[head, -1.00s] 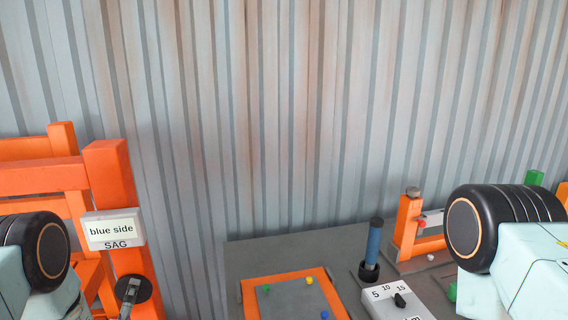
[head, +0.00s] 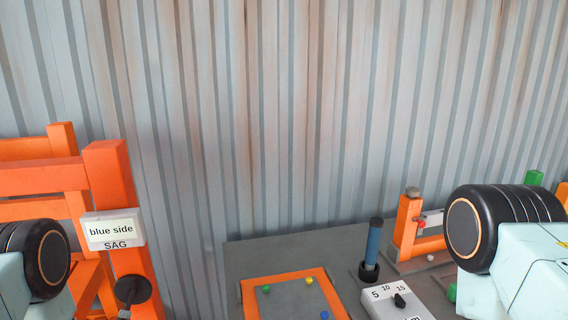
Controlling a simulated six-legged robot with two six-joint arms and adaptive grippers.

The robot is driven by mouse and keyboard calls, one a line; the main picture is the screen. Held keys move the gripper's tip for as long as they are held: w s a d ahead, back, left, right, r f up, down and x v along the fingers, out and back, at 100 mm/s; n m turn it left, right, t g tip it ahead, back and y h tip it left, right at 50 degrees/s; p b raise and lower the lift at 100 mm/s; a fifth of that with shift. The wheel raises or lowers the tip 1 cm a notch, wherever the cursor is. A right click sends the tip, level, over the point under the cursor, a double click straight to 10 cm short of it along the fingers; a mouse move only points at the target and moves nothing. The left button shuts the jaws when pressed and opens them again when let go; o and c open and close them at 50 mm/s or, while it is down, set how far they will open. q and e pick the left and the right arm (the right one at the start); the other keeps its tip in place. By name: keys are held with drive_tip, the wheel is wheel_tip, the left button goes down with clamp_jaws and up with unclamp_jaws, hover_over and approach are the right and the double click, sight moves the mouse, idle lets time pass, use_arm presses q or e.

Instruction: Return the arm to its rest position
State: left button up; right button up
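My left arm comes in at the lower left edge, with a black ringed joint and pale blue links in view. My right arm comes in at the lower right edge, with a similar black joint and pale blue links. Neither gripper shows in the head view, so I cannot see whether they are open, shut or holding anything.
An orange frame (head: 112,172) with a "blue side SAG" sign (head: 113,228) and a round black knob (head: 133,290) stands at left. A grey table (head: 300,247) holds an orange-edged tray (head: 286,279), a blue cylinder (head: 373,245) and a dial box (head: 388,308). A corrugated wall (head: 300,120) stands behind.

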sight(130, 302)
use_arm(q)
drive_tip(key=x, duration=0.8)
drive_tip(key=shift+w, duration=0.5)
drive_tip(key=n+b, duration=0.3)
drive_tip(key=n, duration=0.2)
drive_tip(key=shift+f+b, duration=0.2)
drive_tip(key=shift+b, duration=0.2)
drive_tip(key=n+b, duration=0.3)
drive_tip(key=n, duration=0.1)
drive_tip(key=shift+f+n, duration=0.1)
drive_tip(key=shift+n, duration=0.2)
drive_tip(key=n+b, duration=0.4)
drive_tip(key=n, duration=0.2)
drive_tip(key=shift+b, duration=0.4)
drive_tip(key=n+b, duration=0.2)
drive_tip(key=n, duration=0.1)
drive_tip(key=shift+b, duration=0.3)
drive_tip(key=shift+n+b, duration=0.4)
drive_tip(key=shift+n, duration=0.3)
